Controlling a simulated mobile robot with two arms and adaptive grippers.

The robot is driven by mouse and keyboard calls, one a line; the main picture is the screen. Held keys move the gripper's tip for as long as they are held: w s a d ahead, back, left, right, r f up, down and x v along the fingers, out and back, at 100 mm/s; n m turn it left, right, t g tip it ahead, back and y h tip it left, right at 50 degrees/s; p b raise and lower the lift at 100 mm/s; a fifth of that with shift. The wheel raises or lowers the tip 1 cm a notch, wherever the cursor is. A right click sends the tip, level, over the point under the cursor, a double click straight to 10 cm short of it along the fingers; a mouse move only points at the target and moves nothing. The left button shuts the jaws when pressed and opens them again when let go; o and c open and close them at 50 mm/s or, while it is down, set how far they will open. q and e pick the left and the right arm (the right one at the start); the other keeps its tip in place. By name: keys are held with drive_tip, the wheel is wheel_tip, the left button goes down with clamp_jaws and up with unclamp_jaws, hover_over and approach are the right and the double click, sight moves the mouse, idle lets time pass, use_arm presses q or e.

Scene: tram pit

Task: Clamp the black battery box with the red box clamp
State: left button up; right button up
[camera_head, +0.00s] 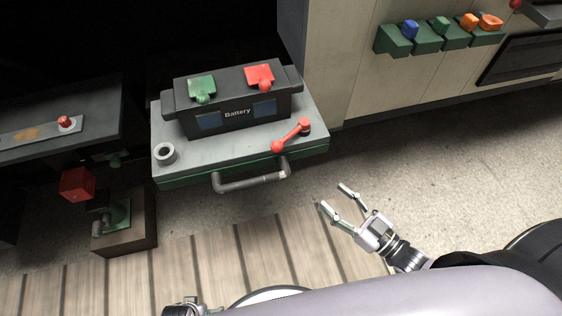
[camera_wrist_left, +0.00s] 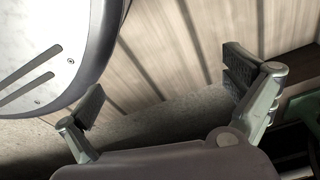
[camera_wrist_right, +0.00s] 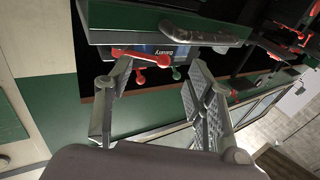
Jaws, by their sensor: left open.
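The black battery box (camera_head: 238,116), marked "Battery", stands on a grey tray (camera_head: 205,150) with a green side. It has a green and a red terminal piece on top. The red box clamp (camera_head: 291,135) is a bar with a knob at each end, lying slantwise at the tray's front right, beside the box. In the right wrist view the red clamp (camera_wrist_right: 141,57) shows beyond the fingers. My right gripper (camera_head: 333,197) is open and empty, in front and to the right of the tray, apart from the clamp. My left gripper (camera_wrist_left: 165,90) is open and empty; the head view shows only a bit of it at the bottom edge.
A grey bar handle (camera_head: 250,183) juts from the tray's front. A dark bench (camera_head: 60,120) is at far left. Floor ahead is clear.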

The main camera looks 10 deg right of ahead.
sight(274, 151)
drive_tip(key=shift+n+y, duration=0.3)
drive_tip(key=shift+y, duration=0.6)
drive_tip(key=r, duration=0.1)
drive_tip(key=a+r, duration=0.2)
drive_tip(key=r, duration=0.1)
drive_tip(key=shift+w, duration=0.1)
drive_tip(key=c, duration=0.4)
drive_tip(key=x, duration=1.2)
drive_tip(key=shift+r, duration=0.1)
clamp_jaws()
drive_tip(key=shift+w+a+b, duration=0.3)
drive_tip(key=shift+w, duration=0.2)
use_arm(q)
drive_tip(key=shift+w+r, duration=0.7)
drive_tip(key=shift+w, duration=0.35)
drive_tip(key=shift+r, duration=0.1)
use_arm(e)
drive_tip(key=shift+r+t, duration=0.1)
drive_tip(key=shift+t, duration=0.2)
drive_tip(key=shift+w+a+r+m+t+h+p, duration=0.15)
drive_tip(key=shift+w+a+m+t+h+p, duration=0.4)
drive_tip(key=shift+m+h+p, duration=0.35)
drive_tip(key=shift+w+a+h, duration=0.3)
drive_tip(key=shift+w+a, duration=0.7)
drive_tip(key=shift+w, duration=0.15)
use_arm(q)
drive_tip(key=s+f, duration=0.4)
drive_tip(key=f, duration=0.1)
drive_tip(key=shift+s+a, duration=0.3)
drive_tip(key=shift+s, duration=0.1)
